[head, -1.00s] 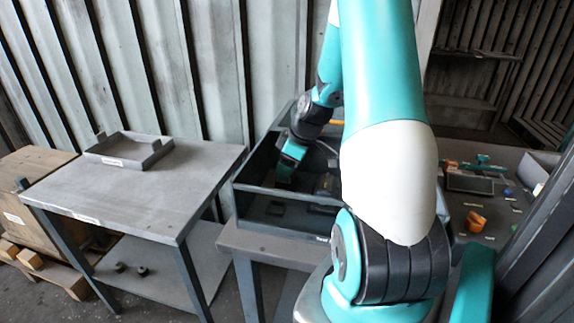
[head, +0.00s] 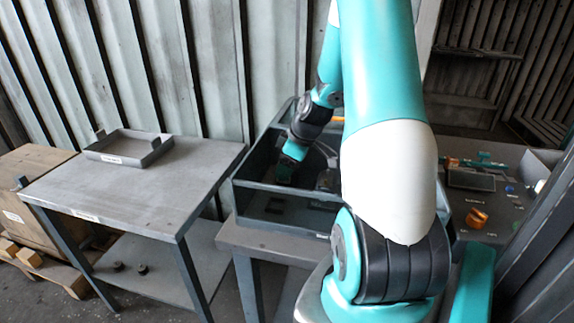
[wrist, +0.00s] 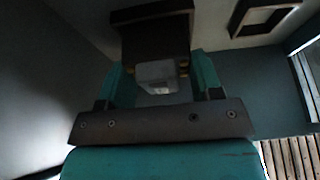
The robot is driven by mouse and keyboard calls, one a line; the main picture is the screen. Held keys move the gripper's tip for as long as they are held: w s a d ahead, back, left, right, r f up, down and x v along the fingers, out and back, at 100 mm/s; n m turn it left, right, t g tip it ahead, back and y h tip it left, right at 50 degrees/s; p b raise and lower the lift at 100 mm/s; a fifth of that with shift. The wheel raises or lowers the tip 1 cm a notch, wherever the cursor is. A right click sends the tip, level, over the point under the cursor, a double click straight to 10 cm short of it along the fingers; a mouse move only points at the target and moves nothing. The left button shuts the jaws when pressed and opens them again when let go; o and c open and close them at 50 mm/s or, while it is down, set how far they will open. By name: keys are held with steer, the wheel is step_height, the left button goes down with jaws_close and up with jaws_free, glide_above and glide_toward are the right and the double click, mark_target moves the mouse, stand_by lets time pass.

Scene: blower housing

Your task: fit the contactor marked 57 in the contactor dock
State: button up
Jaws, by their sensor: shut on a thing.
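My gripper (head: 285,174) reaches down into the open-topped grey blower housing (head: 283,196) in the head view. In the wrist view my gripper's teal fingers (wrist: 158,76) are shut on a light grey block (wrist: 158,74), which I take to be the contactor. A small pale label shows on it, but its number is not legible. A dark block-shaped fitting or recess (wrist: 152,32) lies right at the contactor's far end. I cannot tell whether it is the dock, or whether the contactor is seated in it. The contactor is hidden in the head view.
A dark square frame (wrist: 264,16) is beside the fitting in the wrist view. The housing walls stand close around my gripper. At left is a grey table (head: 130,190) with a shallow tray (head: 128,150). At right, a surface holds an orange part (head: 476,217) and several small items.

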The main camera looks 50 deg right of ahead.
steer(key=shift+f, duration=0.3)
steer(key=o, duration=0.9)
steer(key=shift+o, duration=0.2)
steer(key=v, duration=1.7)
steer(key=shift+s, duration=0.15)
steer(key=shift+d+r, duration=0.1)
steer(key=shift+r, duration=0.05)
